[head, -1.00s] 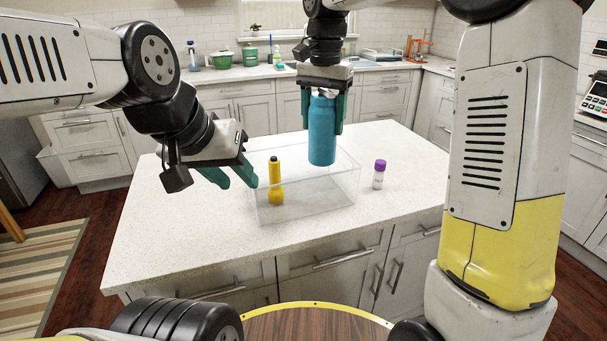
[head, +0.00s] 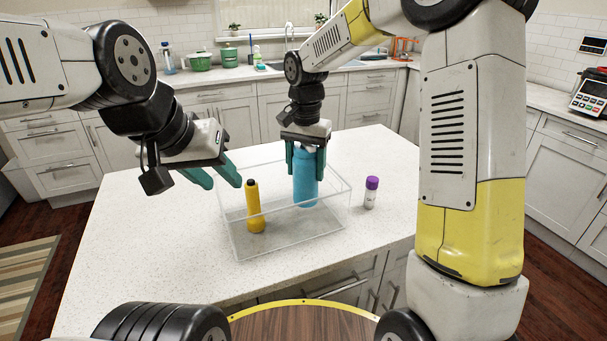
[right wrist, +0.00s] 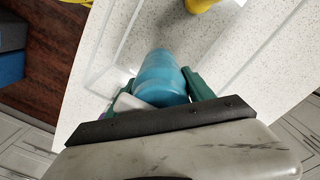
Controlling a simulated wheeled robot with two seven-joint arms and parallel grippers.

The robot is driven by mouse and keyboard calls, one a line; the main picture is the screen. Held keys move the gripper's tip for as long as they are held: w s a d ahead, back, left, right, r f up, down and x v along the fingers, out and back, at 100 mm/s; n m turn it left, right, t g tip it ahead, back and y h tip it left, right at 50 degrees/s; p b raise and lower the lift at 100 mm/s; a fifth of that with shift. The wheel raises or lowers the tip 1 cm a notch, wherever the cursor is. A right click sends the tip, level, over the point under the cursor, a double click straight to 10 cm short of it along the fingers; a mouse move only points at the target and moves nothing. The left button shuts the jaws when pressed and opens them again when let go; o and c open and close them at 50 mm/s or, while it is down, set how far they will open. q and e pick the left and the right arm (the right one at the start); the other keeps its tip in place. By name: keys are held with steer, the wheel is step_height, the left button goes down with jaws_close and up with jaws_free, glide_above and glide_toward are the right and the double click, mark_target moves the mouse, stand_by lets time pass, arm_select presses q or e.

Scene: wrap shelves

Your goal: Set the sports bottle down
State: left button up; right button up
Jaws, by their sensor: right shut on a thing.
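The blue sports bottle (head: 306,184) is upright inside the clear open box (head: 290,232), at its right part. Whether its base touches the box floor I cannot tell. My right gripper (head: 305,168) is shut on the bottle's upper part from above. In the right wrist view the bottle (right wrist: 160,78) sits between the green fingers. My left gripper (head: 220,179) is open and empty, above and left of the box.
A small purple-capped bottle (head: 370,192) stands on the white countertop (head: 130,240), right of the box. The countertop's left side is clear.

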mark_target(306, 180)
steer(key=shift+f, duration=1.85)
steer(key=shift+f, duration=0.15)
steer(key=o, duration=1.7)
steer(key=shift+o, duration=0.2)
